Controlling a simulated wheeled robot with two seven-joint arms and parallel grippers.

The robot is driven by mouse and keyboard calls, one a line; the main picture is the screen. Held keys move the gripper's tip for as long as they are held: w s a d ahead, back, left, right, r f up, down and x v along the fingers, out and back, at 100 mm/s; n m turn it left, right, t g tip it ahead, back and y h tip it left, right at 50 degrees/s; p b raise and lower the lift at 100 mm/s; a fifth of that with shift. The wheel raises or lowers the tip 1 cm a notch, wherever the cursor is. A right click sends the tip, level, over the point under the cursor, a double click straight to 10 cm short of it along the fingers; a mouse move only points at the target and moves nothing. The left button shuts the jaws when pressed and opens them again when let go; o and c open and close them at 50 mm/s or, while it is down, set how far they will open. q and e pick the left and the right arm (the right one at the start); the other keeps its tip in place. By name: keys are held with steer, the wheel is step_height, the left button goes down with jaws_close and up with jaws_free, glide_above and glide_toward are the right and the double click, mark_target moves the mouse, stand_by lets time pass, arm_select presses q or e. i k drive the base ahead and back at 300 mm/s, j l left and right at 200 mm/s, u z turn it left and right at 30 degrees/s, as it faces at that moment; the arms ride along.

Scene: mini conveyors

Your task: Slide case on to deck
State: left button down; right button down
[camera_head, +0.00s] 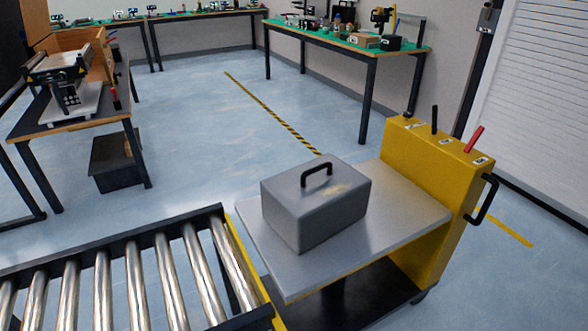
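A grey case (318,207) with a black handle on top stands upright on the flat grey deck (415,212) of a yellow cart (432,172). It sits toward the deck's left and back part, turned at an angle to the deck edges. A roller conveyor (130,275) with shiny metal rollers and a black frame lies at the lower left. Its right end is beside the deck's left edge, and its rollers are bare. Neither of my grippers shows in this view.
The yellow cart has a black side handle (484,198) and a red lever (474,139). A green-topped table (342,40) stands at the back. Open blue floor (210,130) lies between them.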

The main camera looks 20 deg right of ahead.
mark_target(307, 203)
steer(key=i+l+u, duration=0.1)
steer(key=l+u, duration=0.3)
steer(key=l, duration=0.45)
steer(key=l+u, duration=0.35)
steer(key=l, duration=0.5)
